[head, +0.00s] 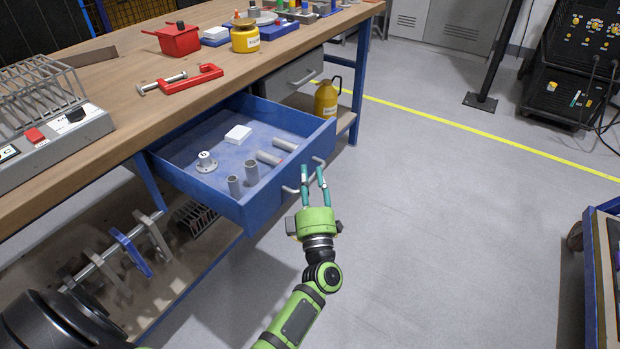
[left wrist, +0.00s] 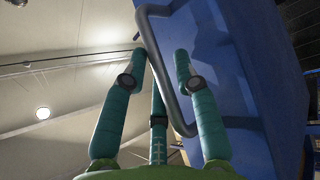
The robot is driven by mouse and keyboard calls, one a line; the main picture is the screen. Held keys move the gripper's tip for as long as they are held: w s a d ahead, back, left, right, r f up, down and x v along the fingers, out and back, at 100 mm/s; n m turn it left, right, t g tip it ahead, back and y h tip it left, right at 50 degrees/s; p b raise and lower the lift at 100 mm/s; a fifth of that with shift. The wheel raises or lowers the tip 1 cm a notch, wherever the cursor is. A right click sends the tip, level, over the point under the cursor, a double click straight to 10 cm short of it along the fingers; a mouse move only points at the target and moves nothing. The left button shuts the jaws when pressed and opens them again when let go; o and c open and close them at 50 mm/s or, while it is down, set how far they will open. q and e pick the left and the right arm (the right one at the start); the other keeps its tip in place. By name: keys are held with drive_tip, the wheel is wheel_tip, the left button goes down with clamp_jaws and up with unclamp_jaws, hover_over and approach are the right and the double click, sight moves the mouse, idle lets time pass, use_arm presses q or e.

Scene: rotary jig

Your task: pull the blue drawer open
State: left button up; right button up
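The blue drawer (head: 215,180) stands well out from under the workbench. Its front panel also shows in the left wrist view (left wrist: 215,60). A grey bar handle (head: 290,189) runs along its front; in the left wrist view the handle (left wrist: 166,75) passes between my finger tips. My left gripper (head: 312,172) is at the drawer front with its teal fingers apart, one on each side of the bar. Gaps seem to show beside the bar, so it does not look clamped. My right gripper is not in view.
The wooden bench top (head: 120,75) holds a red clamp (head: 190,80), a red box (head: 178,39) and a yellow jar (head: 245,37). A grey drawer (head: 292,75) and a yellow bottle (head: 327,98) are behind. The floor (head: 440,210) to the right is clear up to a blue cart (head: 592,270).

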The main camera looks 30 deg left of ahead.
use_arm(q)
drive_tip(key=shift+s+d+f, duration=0.15)
drive_tip(key=shift+s, duration=0.1)
drive_tip(key=v, duration=0.7)
idle(0.3)
